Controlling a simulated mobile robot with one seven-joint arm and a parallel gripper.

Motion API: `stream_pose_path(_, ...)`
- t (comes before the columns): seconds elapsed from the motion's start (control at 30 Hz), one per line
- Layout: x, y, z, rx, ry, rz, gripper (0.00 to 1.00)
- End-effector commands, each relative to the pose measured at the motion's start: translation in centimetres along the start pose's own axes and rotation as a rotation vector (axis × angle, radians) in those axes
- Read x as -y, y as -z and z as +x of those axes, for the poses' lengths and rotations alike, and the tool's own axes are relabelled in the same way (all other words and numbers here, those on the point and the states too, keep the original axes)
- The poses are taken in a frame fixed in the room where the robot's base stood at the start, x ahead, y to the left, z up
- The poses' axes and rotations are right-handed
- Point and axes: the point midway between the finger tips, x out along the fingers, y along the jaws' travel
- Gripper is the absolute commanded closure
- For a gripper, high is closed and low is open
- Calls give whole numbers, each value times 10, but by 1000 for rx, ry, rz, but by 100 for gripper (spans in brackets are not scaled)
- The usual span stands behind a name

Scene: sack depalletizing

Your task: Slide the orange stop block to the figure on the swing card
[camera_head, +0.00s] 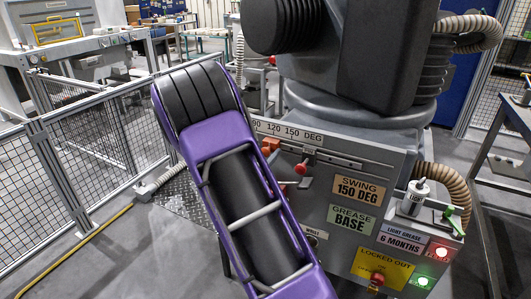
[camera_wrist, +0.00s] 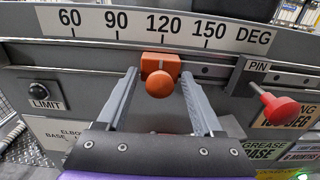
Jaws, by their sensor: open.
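The orange stop block (camera_wrist: 161,65) with its round orange knob sits on a rail under the scale (camera_wrist: 140,25), below the figure 120. It also shows in the head view (camera_head: 270,145), partly hidden by my arm. The figure 150 (camera_wrist: 209,30) is to the right of the block. My gripper (camera_wrist: 159,76) is open, with one finger on each side of the block and knob. I cannot tell whether either finger touches it. In the head view, my arm hides the gripper.
A red pin handle (camera_wrist: 280,108) sticks out right of the rail, near the right finger. A black limit button (camera_wrist: 41,88) is at left. Mesh fence (camera_head: 85,160) stands left.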

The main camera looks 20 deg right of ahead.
Motion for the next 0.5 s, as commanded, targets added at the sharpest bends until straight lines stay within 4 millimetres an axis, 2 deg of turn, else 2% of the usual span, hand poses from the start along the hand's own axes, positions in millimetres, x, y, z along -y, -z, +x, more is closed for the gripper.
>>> stream_pose_path(0.27,0,0,1,0,0,0,34)
stream_pose_path(0.5,0,0,1,0,0,0,77)
